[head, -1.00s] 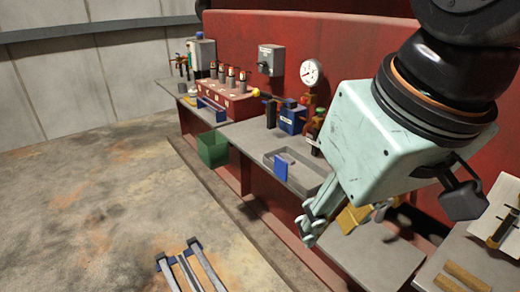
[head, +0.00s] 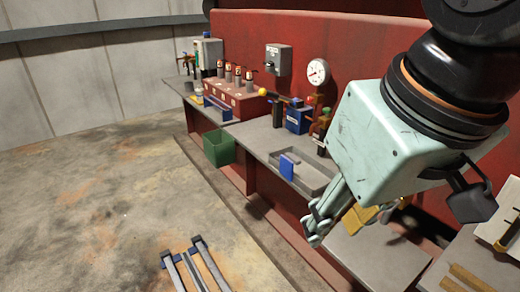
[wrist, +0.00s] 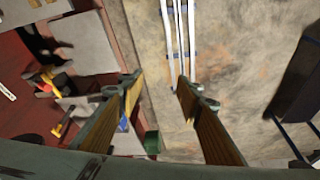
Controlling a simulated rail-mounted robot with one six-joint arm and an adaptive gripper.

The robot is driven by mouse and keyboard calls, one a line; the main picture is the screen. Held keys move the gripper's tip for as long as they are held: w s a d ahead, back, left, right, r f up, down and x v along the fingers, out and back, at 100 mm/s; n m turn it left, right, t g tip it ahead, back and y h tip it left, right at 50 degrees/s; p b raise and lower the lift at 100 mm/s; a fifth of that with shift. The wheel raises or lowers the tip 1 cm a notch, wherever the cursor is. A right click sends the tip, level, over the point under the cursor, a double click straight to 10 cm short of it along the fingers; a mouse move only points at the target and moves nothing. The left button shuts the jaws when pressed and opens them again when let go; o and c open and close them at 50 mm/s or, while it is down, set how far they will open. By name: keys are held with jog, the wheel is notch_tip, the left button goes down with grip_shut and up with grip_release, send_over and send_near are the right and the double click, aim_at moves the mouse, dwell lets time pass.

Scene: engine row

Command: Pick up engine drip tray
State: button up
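The engine drip tray looks to be the shallow grey tray (head: 312,182) with a blue block-like part (head: 287,167) at its near edge. It lies on the grey bench in the head view, and my arm hides its right end. My gripper (head: 318,232) points down in front of the bench, to the right of the tray and nearer to me. In the wrist view my gripper (wrist: 158,86) is open, with two wood-coloured finger pads wide apart and nothing between them. A small patch of blue shows beside the left finger; I cannot tell what it belongs to.
A green bin (head: 219,148) hangs at the bench's front. A metal rail frame (head: 195,268) lies on the floor. The floor at left is clear.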

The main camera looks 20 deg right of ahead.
jog(key=shift+o, duration=0.4)
jog(key=o, duration=2.3)
jog(key=shift+w, duration=0.1)
